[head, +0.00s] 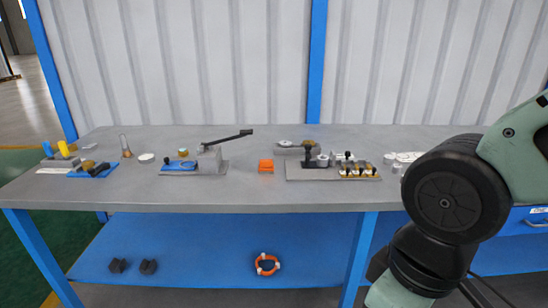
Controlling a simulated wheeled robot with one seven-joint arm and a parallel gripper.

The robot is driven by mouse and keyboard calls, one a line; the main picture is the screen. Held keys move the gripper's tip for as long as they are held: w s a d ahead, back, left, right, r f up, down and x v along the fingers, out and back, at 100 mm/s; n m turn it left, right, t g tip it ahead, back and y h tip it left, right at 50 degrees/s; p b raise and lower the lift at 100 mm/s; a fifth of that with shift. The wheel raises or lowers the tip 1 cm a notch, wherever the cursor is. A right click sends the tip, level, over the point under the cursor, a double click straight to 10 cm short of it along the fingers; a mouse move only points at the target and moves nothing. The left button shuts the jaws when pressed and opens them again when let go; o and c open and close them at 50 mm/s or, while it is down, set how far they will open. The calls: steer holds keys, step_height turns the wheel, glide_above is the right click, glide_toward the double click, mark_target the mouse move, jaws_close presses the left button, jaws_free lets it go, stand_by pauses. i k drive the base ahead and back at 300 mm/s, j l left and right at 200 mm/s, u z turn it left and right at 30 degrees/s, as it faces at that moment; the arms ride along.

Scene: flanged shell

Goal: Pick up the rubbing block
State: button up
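A small orange block (266,166) sits near the middle of the grey workbench top, clear of its neighbours. It looks most like the rubbing block, though I cannot be sure from this view alone. My gripper is not in view; only links of my arm show at the right, in front of the bench's right part. Nothing covers the orange block.
Left of the block is a metal fixture with a blue part (181,166) and a long dark lever (228,136). Right of it is a grey plate (305,172) with several knobs. The grey bench (225,190) has a blue lower shelf (200,250) holding an orange ring (267,272).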

mark_target(266, 166)
steer(key=i+j+u, duration=0.15)
steer(key=i+j, duration=0.45)
steer(key=i+j+u, duration=0.15)
steer(key=i+j, duration=0.4)
steer(key=i+j+u, duration=0.15)
steer(key=i+j, duration=0.3)
steer(key=i, duration=0.3)
